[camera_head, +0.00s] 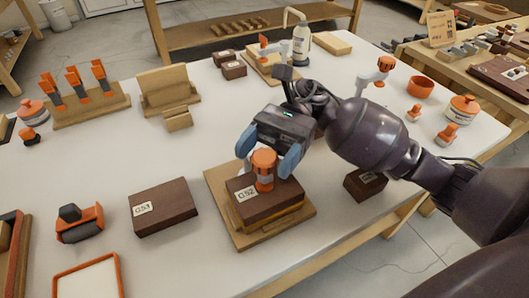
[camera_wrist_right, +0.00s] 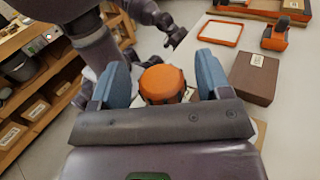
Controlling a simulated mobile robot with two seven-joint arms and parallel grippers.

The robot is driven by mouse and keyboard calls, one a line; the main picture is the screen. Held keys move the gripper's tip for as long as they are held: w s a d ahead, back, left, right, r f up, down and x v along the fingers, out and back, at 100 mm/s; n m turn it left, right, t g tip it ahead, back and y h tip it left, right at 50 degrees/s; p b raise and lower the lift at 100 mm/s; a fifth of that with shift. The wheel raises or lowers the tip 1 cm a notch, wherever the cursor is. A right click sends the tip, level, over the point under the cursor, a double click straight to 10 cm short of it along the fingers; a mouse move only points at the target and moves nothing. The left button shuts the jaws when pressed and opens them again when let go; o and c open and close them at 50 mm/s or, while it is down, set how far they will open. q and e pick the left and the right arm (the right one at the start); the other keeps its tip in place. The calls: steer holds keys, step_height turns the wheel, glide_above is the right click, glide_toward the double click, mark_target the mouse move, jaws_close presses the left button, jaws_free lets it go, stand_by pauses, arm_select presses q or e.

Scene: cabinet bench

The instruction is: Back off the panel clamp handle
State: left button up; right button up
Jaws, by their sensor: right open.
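The panel clamp handle (camera_head: 264,167) is an orange ribbed knob standing upright on a dark brown block labelled G52 (camera_head: 282,194). The block lies on a light wooden base (camera_head: 240,238), with a yellowish layer under it. My right gripper (camera_head: 268,150) is open, its two blue fingers on either side of the handle. The right wrist view shows the orange handle top (camera_wrist_right: 162,84) between the fingers, with a gap on each side. What seems to be my left gripper (camera_wrist_right: 176,36) shows small and dark at the top of that view; its fingers are unclear.
Another dark block (camera_head: 364,184) lies right, below my right arm. An orange-rimmed tray (camera_head: 88,277) is at the near edge. White tabletop is clear behind G53.

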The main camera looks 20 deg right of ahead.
arm_select(q)
steer(key=shift+w+d+b, duration=0.15)
steer(key=shift+w+b, duration=0.05)
steer(key=shift+b, duration=0.25)
arm_select(e)
steer(key=v, duration=1)
steer(key=shift+d, duration=0.2)
steer(key=shift+w+r, duration=0.1)
steer(key=shift+w, duration=0.05)
